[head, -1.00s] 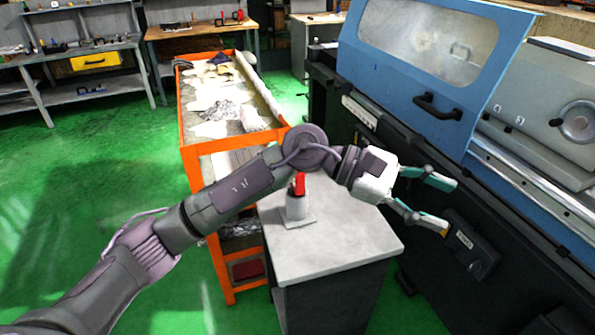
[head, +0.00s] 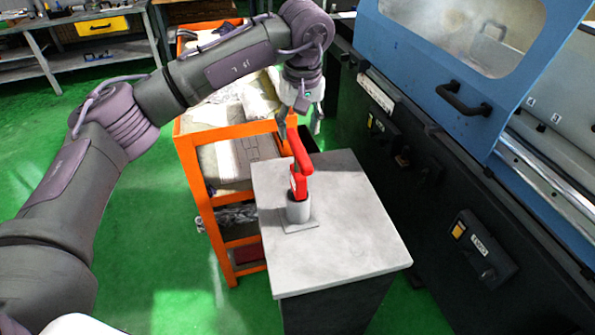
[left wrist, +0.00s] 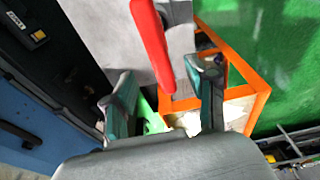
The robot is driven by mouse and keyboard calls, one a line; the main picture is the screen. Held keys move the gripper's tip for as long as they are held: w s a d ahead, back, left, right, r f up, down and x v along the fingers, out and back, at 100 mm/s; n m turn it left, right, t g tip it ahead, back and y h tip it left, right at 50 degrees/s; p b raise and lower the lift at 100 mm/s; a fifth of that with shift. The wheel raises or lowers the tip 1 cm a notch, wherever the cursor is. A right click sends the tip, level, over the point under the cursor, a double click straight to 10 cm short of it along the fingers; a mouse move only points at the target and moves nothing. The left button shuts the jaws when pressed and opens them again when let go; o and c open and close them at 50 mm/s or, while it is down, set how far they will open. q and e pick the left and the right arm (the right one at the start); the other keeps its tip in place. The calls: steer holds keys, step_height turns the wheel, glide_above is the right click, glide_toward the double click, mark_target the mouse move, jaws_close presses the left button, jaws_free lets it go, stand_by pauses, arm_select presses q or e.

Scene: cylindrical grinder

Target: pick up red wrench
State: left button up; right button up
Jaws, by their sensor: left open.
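The red wrench (head: 300,168) stands upright, slightly tilted, in a grey cylindrical holder (head: 298,208) on a square base. The holder stands on the grey top of a cabinet (head: 350,235). My left gripper (head: 301,122) points down just behind and above the wrench's upper end in the head view. It is open. In the left wrist view the red wrench (left wrist: 155,45) reaches down from the top edge to the space between the two spread fingers (left wrist: 163,85). I cannot tell whether a finger touches it. My right gripper is not in view.
An orange-framed rack (head: 205,200) with papers and bags stands left of the cabinet. The blue and black grinder (head: 440,50) stands close on the right. A workbench (head: 70,60) is at the back left. Green floor is free at the left.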

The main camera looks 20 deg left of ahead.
mark_target(298, 146)
arm_select(q)
steer(key=f, duration=0.1)
steer(key=w+f+p, duration=0.1)
steer(key=shift+f, duration=0.3)
steer(key=shift+s+a+f+p, duration=0.1)
steer(key=shift+s+f+p, duration=0.05)
steer(key=shift+f+p, duration=0.35)
steer(key=shift+s+f+p, duration=0.15)
steer(key=shift+f+p, duration=0.3)
steer(key=shift+p, duration=0.05)
steer(key=shift+w+a+f, duration=0.1)
steer(key=shift+w+f, duration=0.05)
steer(key=shift+f, duration=0.55)
steer(key=shift+w+f, duration=0.15)
steer(key=shift+f, duration=0.5)
steer(key=shift+s, duration=0.1)
steer(key=c, duration=0.5)
steer(key=shift+r, duration=0.1)
jaws_close()
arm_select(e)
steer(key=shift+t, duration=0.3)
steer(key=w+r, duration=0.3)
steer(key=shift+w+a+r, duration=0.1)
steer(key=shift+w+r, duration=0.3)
